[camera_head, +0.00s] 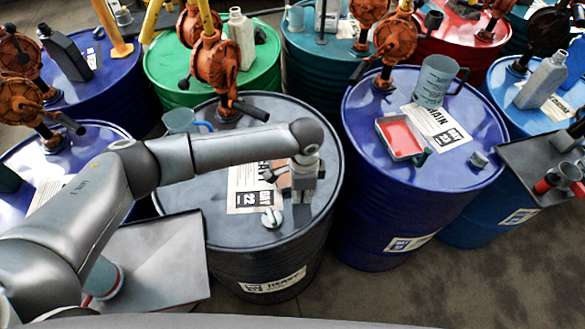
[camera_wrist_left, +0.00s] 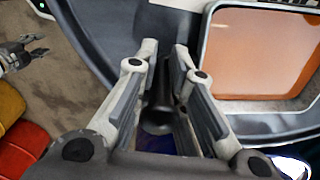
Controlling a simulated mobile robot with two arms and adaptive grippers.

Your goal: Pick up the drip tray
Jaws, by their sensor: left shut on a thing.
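My left gripper (camera_head: 303,178) reaches down over the dark grey drum (camera_head: 320,135). It is shut on the dark handle of a drip tray (camera_wrist_left: 208,72); the handle shows between the fingers in the left wrist view (camera_wrist_left: 162,95). The tray holds orange-brown liquid and has a pale rim. In the head view the gripper hides most of it. I cannot tell whether it touches the drum top. My right gripper (camera_wrist_left: 24,54) appears small at the left of the wrist view, its fingers apart and empty.
A label and a small pale object (camera_head: 271,218) lie on the dark grey drum. A blue-grey jug (camera_head: 181,121) and a rusty pump (camera_head: 217,65) stand on it. The blue drum (camera_head: 365,100) at right carries another tray (camera_head: 388,125) with red liquid and a grey jug (camera_head: 434,82).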

